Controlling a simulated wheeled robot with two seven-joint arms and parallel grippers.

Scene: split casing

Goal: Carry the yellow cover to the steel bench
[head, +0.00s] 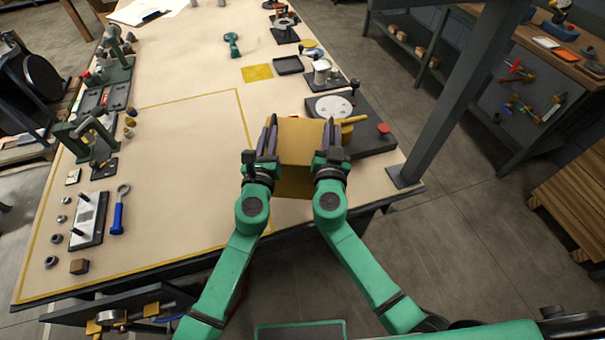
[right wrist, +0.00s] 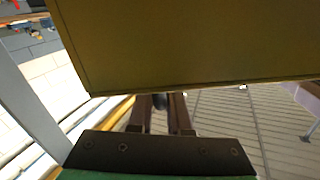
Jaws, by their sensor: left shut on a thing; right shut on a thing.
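The yellow cover (head: 298,150) is a boxy piece between my two grippers, at the front right edge of the light-topped table in the head view. My left gripper (head: 269,132) is shut on its left side. My right gripper (head: 329,132) is shut on its right side. In the right wrist view the cover (right wrist: 190,45) fills the top, with the right gripper's fingers (right wrist: 160,105) below it, their tips hidden. Its height above the table is unclear. A grey bench (head: 475,105) stands at the upper right; I cannot tell if it is the steel bench.
The table (head: 170,190) has a wide clear area left of the cover. A dark device with a red button (head: 384,129) sits just right of the cover. A grey post (head: 450,95) rises at the table's right corner. Slatted wood (head: 575,205) stands at the far right.

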